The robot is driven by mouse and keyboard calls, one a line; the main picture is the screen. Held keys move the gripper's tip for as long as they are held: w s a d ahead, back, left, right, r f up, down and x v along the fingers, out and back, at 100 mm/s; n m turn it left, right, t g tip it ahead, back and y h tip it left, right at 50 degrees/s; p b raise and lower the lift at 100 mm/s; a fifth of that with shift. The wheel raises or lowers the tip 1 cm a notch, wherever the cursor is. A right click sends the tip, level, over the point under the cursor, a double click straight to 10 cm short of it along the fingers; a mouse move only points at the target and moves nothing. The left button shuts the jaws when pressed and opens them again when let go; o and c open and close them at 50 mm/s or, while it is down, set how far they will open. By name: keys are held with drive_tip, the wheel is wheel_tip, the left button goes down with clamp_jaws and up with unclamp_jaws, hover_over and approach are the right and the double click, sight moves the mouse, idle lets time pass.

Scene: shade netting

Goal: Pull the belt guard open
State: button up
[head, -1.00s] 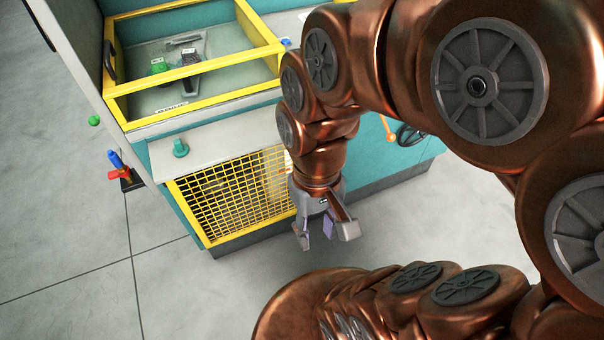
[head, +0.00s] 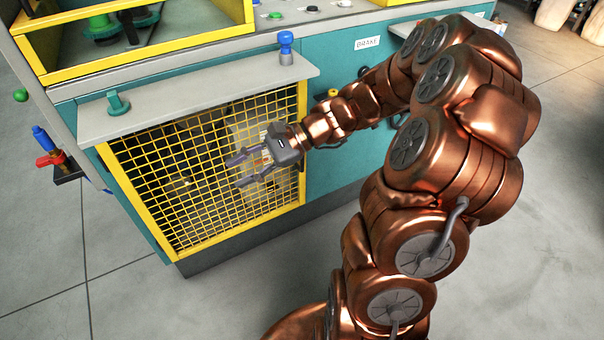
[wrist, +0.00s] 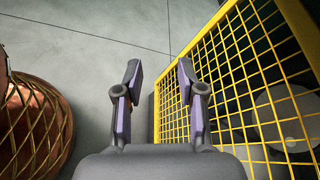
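The belt guard (head: 190,205) is a yellow-framed wire mesh panel on the front of the teal machine. Pulley-like parts show through its mesh. It looks closed, but I cannot tell whether it is slightly ajar. My gripper (head: 236,172) is in front of the mesh's right half, with its fingers pointing left in the head view. In the wrist view my gripper (wrist: 158,72) is open and empty. The guard (wrist: 225,85) fills the right side there, and its near edge runs close by the right finger. I cannot tell whether that finger touches it. No guard handle is clear.
A grey ledge (head: 200,98) juts out above the guard, with a teal knob (head: 118,103) and a blue knob (head: 286,48) on it. Red and blue valve handles (head: 48,150) stick out at the left. The floor (head: 130,300) in front is clear.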

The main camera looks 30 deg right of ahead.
drive_tip(key=w+d+f+m+t+b, duration=0.6)
drive_tip(key=d+f, duration=0.4)
drive_tip(key=d, duration=0.1)
drive_tip(key=m+t+h+b, duration=0.4)
drive_tip(key=m+t+b, duration=0.25)
drive_tip(key=m, duration=0.25)
approach(303, 168)
wheel_tip(303, 168, up, 4)
drive_tip(key=w+a, duration=0.1)
drive_tip(key=w, duration=0.2)
drive_tip(key=shift+g, duration=0.25)
drive_tip(key=shift+r+b+x, duration=0.2)
drive_tip(key=shift+b+x, duration=1.3)
drive_tip(key=shift+x, duration=2.2)
drive_tip(key=shift+c, duration=0.3)
clamp_jaws()
